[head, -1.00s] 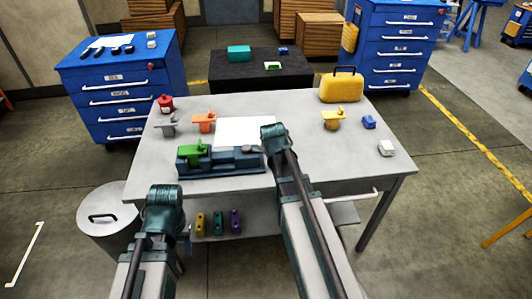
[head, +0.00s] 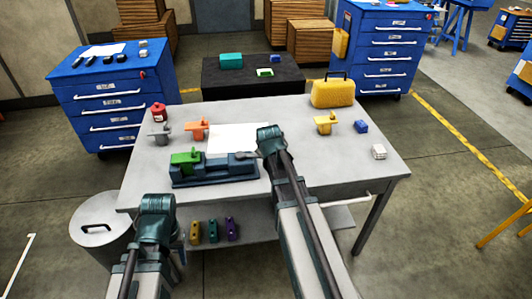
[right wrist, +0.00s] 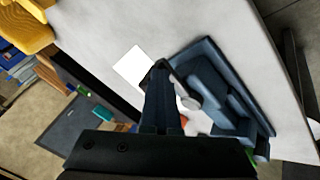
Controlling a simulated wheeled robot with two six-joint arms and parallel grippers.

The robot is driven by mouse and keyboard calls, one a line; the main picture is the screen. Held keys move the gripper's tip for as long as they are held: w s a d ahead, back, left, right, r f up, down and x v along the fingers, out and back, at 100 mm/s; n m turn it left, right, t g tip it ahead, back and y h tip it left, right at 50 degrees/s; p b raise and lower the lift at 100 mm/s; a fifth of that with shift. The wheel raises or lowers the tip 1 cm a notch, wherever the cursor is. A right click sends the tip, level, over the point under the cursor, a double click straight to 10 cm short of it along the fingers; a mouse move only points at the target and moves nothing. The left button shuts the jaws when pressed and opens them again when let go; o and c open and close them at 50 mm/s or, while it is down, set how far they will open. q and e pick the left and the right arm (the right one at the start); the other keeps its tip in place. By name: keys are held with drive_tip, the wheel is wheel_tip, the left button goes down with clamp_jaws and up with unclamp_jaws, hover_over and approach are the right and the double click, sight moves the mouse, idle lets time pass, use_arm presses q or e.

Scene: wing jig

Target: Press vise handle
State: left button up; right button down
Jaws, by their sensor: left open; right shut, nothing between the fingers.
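The dark blue vise (head: 215,170) lies on the grey workbench with a green bracket (head: 186,158) at its left end. Its round grey handle end (head: 244,155) is at the right; it also shows in the right wrist view (right wrist: 189,101). My right gripper (right wrist: 160,72) is shut and empty, right beside this handle in the right wrist view; I cannot tell whether they touch. In the head view its fingers are mostly hidden by its own wrist. My left gripper (head: 158,212) is open, off the bench's front edge and away from the vise; its fingertips are hard to make out.
A white sheet (head: 237,137) lies behind the vise. Orange (head: 197,129), grey (head: 160,135) and yellow (head: 325,123) brackets, a red canister (head: 158,111) and a yellow case (head: 333,92) stand on the workbench (head: 310,165).

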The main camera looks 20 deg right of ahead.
drive_tip(key=shift+w+d+r, duration=0.15)
drive_tip(key=shift+w+d, duration=0.1)
drive_tip(key=s+r+p, duration=0.7)
drive_tip(key=s+p, duration=0.1)
drive_tip(key=s, duration=0.2)
drive_tip(key=shift+a+r, duration=0.35)
drive_tip(key=shift+a, duration=0.1)
drive_tip(key=s+a+f+g, duration=0.1)
drive_tip(key=s+a+g, duration=0.1)
drive_tip(key=s+a, duration=0.3)
drive_tip(key=s+a+f+g+y, duration=0.1)
drive_tip(key=s+a, duration=0.4)
drive_tip(key=a, duration=0.8)
drive_tip(key=s+a+f+g, duration=0.2)
drive_tip(key=s+a+g, duration=0.2)
drive_tip(key=a, duration=0.5)
drive_tip(key=shift+s+m, duration=0.4)
drive_tip(key=shift+s, duration=0.2)
